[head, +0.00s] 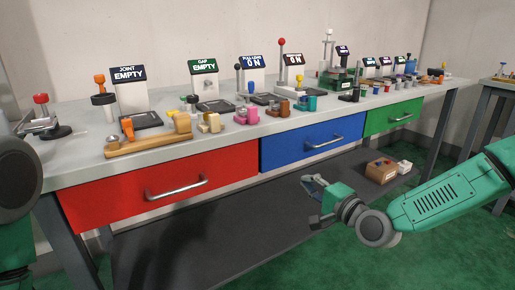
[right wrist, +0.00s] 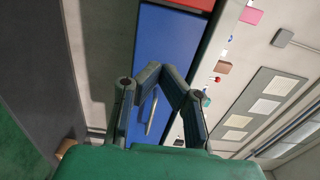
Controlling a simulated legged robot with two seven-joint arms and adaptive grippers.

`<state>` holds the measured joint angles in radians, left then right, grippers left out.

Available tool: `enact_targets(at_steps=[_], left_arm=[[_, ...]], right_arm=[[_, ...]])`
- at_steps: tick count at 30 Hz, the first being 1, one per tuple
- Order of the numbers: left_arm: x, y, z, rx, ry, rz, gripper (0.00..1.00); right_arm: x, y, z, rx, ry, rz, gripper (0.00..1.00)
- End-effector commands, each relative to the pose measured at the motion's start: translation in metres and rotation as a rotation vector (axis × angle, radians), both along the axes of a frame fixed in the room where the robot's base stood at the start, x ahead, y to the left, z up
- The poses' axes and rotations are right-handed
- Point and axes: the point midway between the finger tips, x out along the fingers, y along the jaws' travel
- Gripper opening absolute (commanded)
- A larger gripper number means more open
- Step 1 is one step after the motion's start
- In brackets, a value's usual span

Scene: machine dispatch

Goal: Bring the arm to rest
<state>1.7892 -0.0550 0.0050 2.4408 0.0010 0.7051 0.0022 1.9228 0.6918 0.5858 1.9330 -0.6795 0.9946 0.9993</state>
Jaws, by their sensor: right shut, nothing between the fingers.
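My right arm (head: 450,205) is green and reaches in from the right in the head view. Its gripper (head: 314,202) is in the air in front of the workbench, below the blue drawer. In the right wrist view the two dark fingers of the right gripper (right wrist: 162,76) lean together at their tips, with nothing between them. The blue drawer (right wrist: 180,45) and its handle show behind the fingers, apart from them.
The workbench (head: 85,150) carries signs, levers and small coloured parts. Its red (head: 110,190), blue (head: 300,148) and green (head: 380,118) drawers look shut. A brown box (head: 381,172) lies on the lower shelf (head: 200,235). Green floor (head: 350,260) lies in front.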

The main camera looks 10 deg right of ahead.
Motion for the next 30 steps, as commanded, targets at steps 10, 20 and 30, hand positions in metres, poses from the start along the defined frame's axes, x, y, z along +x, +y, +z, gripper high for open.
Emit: enact_targets(at_steps=[10, 20, 30], left_arm=[[0.000, 0.000, 0.037, 0.000, 0.000, 0.001, 0.26], [0.000, 0.000, 0.078, 0.000, 0.000, 0.000, 0.26], [0.000, 0.000, 0.090, 0.000, 0.000, 0.000, 0.26]], right_arm=[[-0.131, 0.071, -0.125, -0.483, 0.342, 0.261, 0.00], [-0.345, 0.006, -0.200, -1.147, 0.705, 0.711, 0.00], [-0.419, -0.049, -0.189, -1.416, 0.836, 0.917, 0.00]])
